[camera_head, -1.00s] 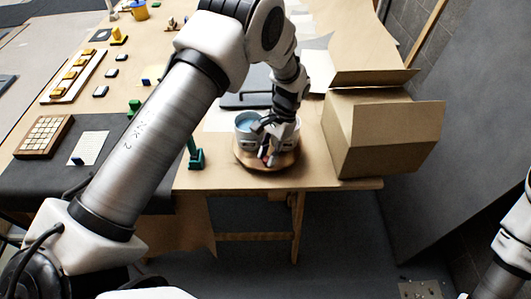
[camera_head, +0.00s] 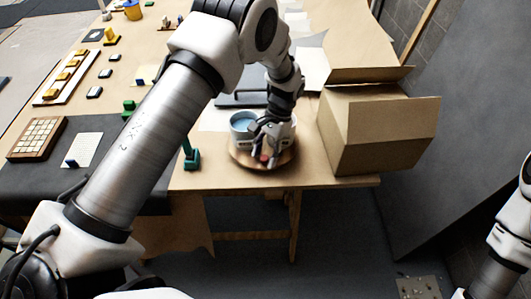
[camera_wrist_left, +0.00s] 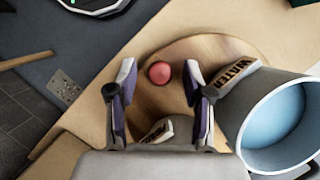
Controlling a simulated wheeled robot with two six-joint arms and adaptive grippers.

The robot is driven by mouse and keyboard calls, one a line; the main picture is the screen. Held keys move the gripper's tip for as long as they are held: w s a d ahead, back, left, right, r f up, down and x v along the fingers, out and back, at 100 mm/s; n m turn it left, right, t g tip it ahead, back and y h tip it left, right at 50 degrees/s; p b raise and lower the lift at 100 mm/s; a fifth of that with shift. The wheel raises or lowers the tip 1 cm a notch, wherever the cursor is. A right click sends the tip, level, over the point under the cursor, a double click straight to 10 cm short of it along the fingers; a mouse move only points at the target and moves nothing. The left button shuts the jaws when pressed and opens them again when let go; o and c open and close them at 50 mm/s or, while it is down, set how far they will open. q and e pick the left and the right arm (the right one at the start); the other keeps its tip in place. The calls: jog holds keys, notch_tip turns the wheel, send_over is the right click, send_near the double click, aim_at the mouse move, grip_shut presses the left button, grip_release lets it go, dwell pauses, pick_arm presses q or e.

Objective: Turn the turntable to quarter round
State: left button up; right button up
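The turntable (camera_head: 240,160) is a round wooden disc on the table near its front edge. In the left wrist view its bare wood (camera_wrist_left: 215,48) fills the middle. A red round knob (camera_wrist_left: 159,73) stands on the disc. A pail (camera_wrist_left: 232,110) marked WATER, holding blue water, stands on the disc; it also shows in the head view (camera_head: 240,118). Another pale piece with WATER lettering (camera_wrist_left: 160,131) is partly hidden by my gripper. My left gripper (camera_wrist_left: 159,82) is open, its fingers on either side of the knob with gaps visible. My right gripper is out of view.
An open cardboard box (camera_head: 360,140) stands close to the right of the turntable. A small green stand (camera_head: 191,155) is to its left. A dark flat tray (camera_head: 243,99) lies behind it. Panels with yellow blocks (camera_head: 68,77) are far left.

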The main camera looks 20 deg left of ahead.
pick_arm(q)
jog(key=shift+r, duration=0.1)
jog(key=v, duration=1.2)
